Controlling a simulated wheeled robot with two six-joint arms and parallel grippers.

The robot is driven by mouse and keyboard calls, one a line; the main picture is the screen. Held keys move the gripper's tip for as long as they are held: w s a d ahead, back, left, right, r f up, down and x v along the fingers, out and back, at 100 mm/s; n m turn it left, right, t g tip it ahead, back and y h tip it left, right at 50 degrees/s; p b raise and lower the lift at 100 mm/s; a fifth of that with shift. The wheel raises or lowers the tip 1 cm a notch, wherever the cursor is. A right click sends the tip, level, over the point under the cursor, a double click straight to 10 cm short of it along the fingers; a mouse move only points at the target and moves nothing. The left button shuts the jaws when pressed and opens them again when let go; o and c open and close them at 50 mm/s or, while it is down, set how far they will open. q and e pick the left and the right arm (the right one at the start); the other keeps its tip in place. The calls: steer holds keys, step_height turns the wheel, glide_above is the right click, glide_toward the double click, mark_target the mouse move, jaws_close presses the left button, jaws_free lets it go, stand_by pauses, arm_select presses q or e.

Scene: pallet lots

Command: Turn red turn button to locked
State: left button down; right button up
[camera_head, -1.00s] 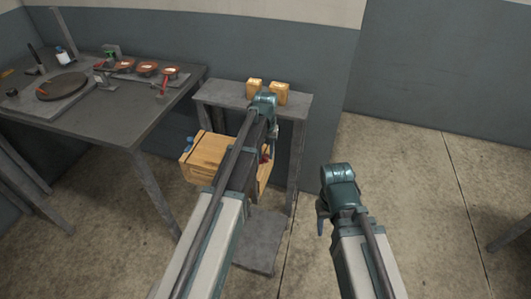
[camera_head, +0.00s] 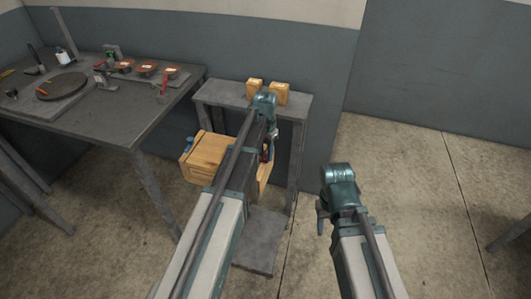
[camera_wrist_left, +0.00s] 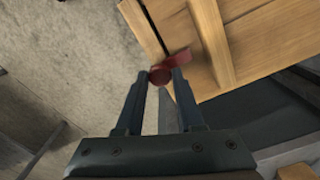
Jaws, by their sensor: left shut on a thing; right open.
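The red turn button (camera_wrist_left: 168,69) sits on the edge of a wooden box (camera_wrist_left: 240,45), by the dark seam between two wooden parts. My left gripper (camera_wrist_left: 160,78) is shut on the button, one finger on each side. In the wrist view the button's bar slants up to the right, across the seam. In the head view the box (camera_head: 207,154) is on the grey stand, and my left arm covers much of it. Only a speck of red shows there beside my left gripper (camera_head: 267,152). My right gripper (camera_head: 322,215) is open and empty, apart from the stand.
The grey stand (camera_head: 222,95) has two small wooden blocks (camera_head: 279,94) on top. A blue piece (camera_head: 188,144) is on the box's left side. A dark table (camera_head: 115,122) at left holds a round plate, several reddish dishes and tools.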

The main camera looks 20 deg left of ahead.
mark_target(266, 156)
stand_by(0.4)
arm_select(q)
steer(key=c, duration=0.5)
jaws_free()
step_height(266, 156, up, 14)
steer(key=p, duration=1.3)
steer(key=shift+f+p, duration=0.1)
steer(key=shift+p, duration=0.3)
